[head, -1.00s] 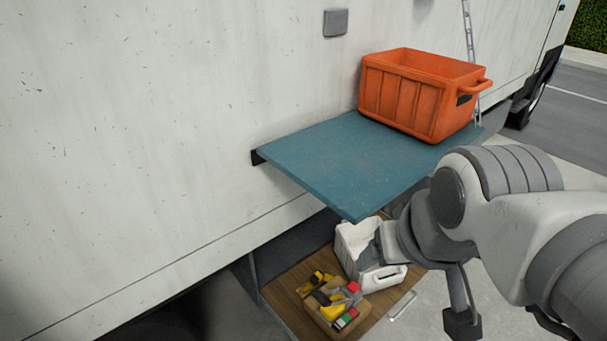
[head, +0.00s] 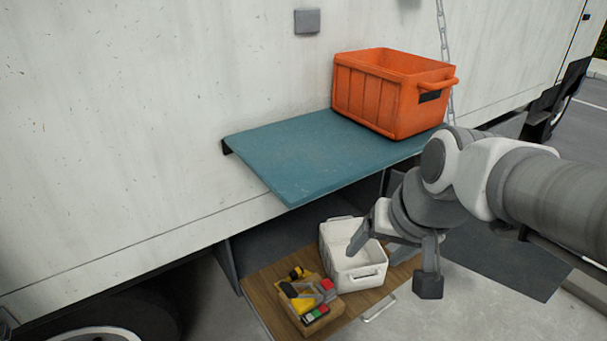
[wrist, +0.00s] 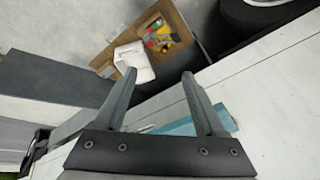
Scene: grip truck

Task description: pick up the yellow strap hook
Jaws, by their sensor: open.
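Yellow pieces (head: 302,304) lie among red, green, grey and black items in a small tan box low in the open truck compartment; they also show, tiny, in the wrist view (wrist: 164,30). One has black parts and lies at the back of the box. I cannot tell which yellow piece is the strap hook. My gripper (head: 378,247) is open and empty, over or near the white bin, right of the tan box. In the wrist view its two fingers (wrist: 159,76) stand wide apart, with the box beyond them.
The white bin (head: 333,240) stands beside the tan box (head: 322,325) on a wooden tray (head: 260,283). A teal shelf (head: 300,165) juts out above, carrying an orange crate (head: 370,105). The truck wall (head: 130,120) rises behind. Concrete floor (head: 470,310) lies open at the right.

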